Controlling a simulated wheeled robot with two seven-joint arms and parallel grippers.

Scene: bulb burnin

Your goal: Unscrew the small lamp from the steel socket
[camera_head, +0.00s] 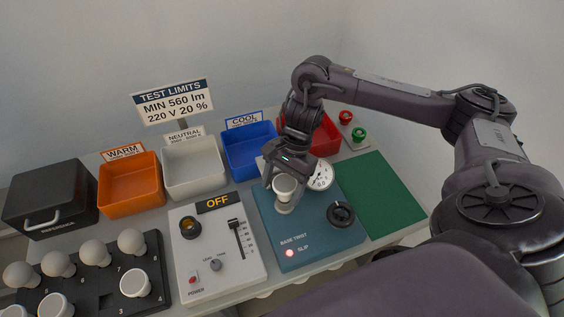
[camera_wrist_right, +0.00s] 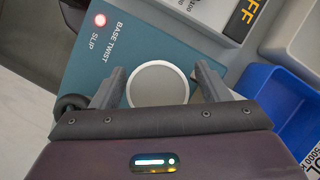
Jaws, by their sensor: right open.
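The small lamp (camera_head: 285,187), white with a round top, stands upright on the blue-teal BASE TWIST unit (camera_head: 310,236). A pale collar shows under it; I cannot tell how much of this is the steel socket. My right gripper (camera_head: 283,178) comes down over the lamp from behind. In the right wrist view the lamp's round top (camera_wrist_right: 158,84) lies between the two fingers, with a gap on each side, so the gripper (camera_wrist_right: 160,86) is open around it. My left gripper is not in view.
The unit carries a lit red SLIP light (camera_head: 290,253), a black knob (camera_head: 341,214) and a dial (camera_head: 321,176). Left are a control panel (camera_head: 215,281) reading OFF and a black rack (camera_head: 96,287) with several bulbs. Coloured bins (camera_head: 131,203) stand behind. A green mat (camera_head: 383,199) is clear.

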